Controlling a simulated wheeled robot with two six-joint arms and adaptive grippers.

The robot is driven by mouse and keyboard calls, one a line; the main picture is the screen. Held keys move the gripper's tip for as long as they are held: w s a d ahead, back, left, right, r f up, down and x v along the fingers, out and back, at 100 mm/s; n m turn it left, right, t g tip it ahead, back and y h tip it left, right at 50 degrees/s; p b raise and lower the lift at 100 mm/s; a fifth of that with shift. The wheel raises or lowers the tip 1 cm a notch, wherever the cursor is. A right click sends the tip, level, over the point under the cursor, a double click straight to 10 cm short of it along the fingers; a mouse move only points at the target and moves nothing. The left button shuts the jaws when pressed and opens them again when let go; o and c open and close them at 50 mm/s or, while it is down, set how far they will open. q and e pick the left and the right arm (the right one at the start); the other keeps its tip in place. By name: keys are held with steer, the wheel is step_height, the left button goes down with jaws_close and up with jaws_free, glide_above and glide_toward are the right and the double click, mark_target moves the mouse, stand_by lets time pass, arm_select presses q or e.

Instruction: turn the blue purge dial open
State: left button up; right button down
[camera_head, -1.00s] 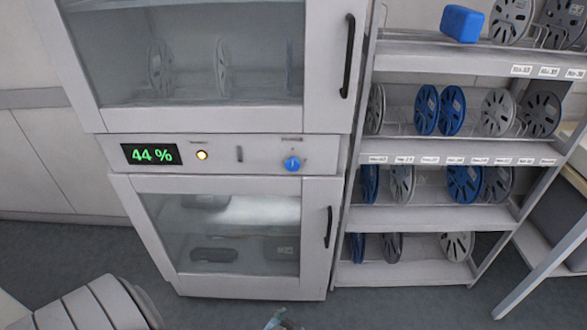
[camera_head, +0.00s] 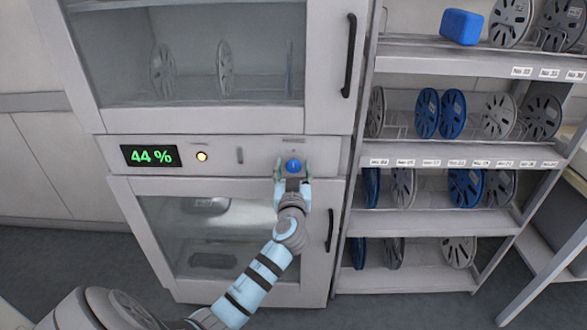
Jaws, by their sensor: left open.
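The blue purge dial (camera_head: 293,166) sits on the right part of the cabinet's middle panel, with a small label above it. My left gripper (camera_head: 293,173) is at the dial from below, with one finger on each side of it. The fingers look open; I cannot tell whether they touch the dial. The dial's lower edge is close to the gripper and partly hidden. My right gripper is not in view.
Black door handles (camera_head: 348,56) stick out above and below. A reel rack (camera_head: 440,218) stands close on the right.

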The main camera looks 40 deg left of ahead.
arm_select(q)
steer(key=shift+w+a, duration=0.3)
steer(key=c, duration=1.1)
